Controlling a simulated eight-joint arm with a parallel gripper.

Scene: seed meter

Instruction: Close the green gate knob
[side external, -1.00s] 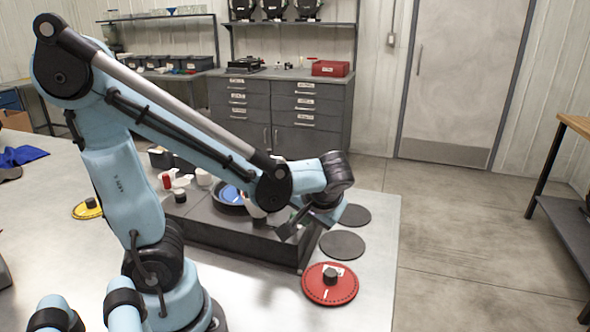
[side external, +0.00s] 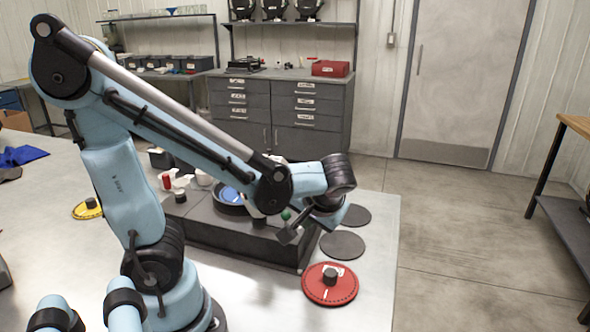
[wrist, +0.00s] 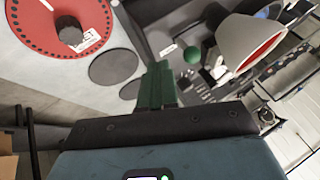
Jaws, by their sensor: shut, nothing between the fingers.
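The green gate knob (side external: 286,214) is a small round ball on the dark seed meter box (side external: 222,238). It shows just beyond my fingers, slightly right of them, in the wrist view (wrist: 192,55). My gripper (side external: 288,235) is shut and empty at the box's right end, close to the knob. In the wrist view my dark green fingers (wrist: 158,70) are together, and a gap shows between them and the knob in the picture. Whether the fingers touch the box cannot be told.
A white hopper with a red inside (wrist: 250,45) stands beside the knob. A red disc (side external: 330,284) with a black hub lies on the table front right. Two dark round pads (side external: 342,244) lie right of the box. A yellow disc (side external: 86,210) lies left.

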